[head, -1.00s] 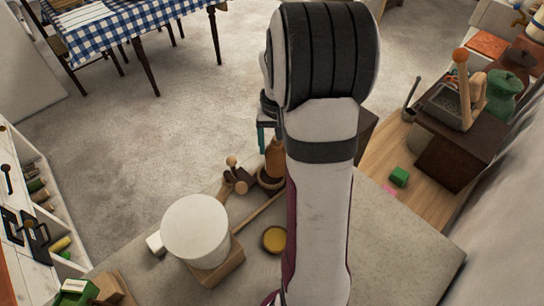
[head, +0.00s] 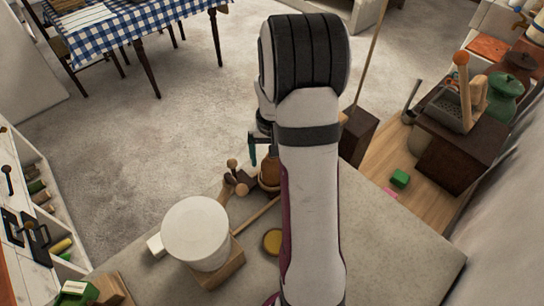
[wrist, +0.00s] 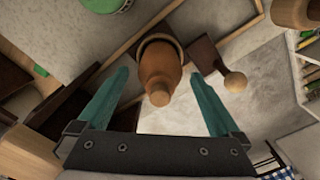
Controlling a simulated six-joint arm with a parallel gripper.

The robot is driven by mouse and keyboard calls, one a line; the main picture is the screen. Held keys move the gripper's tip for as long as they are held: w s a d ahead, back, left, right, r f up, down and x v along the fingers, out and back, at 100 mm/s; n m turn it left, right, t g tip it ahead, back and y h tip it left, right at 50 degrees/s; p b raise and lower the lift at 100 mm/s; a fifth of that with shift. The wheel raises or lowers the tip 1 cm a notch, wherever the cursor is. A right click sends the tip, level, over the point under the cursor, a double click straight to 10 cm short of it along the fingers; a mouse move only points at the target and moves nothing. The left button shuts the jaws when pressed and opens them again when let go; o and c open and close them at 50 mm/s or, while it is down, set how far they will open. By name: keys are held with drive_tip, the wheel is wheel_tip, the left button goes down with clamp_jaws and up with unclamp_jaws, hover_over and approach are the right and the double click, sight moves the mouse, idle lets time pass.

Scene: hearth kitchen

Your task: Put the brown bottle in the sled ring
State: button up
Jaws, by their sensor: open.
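The brown bottle (head: 269,172) stands on the grey counter, partly hidden by my arm in the head view. In the wrist view the bottle (wrist: 160,68) is seen from above, neck towards me, and its lower end sits inside the dark rim of the sled ring (wrist: 146,42). The ring (head: 262,187) shows only in part in the head view. My gripper (wrist: 158,73) is open, with one teal finger on each side of the bottle and visible gaps between. In the head view my gripper (head: 262,150) is mostly hidden behind my arm.
A wooden piece with a round knob (wrist: 235,81) is close beside the ring. A white round-topped object (head: 195,233) on a wooden block stands front left. A yellow disc (head: 272,242) and a wooden stick (head: 256,215) lie nearby. The counter's right side is clear.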

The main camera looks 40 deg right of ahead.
wheel_tip(320, 180, up, 12)
drive_tip(key=shift+r, duration=0.2)
drive_tip(key=s+a+r, duration=0.1)
drive_tip(key=s+a, duration=0.2)
drive_tip(key=a, duration=0.3)
drive_tip(key=s+a+r+n, duration=0.1)
drive_tip(key=s+a, duration=0.3)
drive_tip(key=a, duration=0.3)
drive_tip(key=s+a+r+n+y, duration=0.1)
drive_tip(key=s+a, duration=0.2)
drive_tip(key=a, duration=0.4)
drive_tip(key=shift+s+a, duration=0.15)
drive_tip(key=s+a+f+n, duration=0.1)
drive_tip(key=s+a+f, duration=0.1)
drive_tip(key=s+a, duration=0.45)
drive_tip(key=w+d+r+n, duration=0.2)
drive_tip(key=w+d+r, duration=0.1)
drive_tip(key=w+d, duration=0.65)
drive_tip(key=n+h, duration=0.1)
drive_tip(key=n, duration=0.3)
hover_over(264, 164)
wheel_tip(264, 164, down, 10)
drive_tip(key=shift+r, duration=0.2)
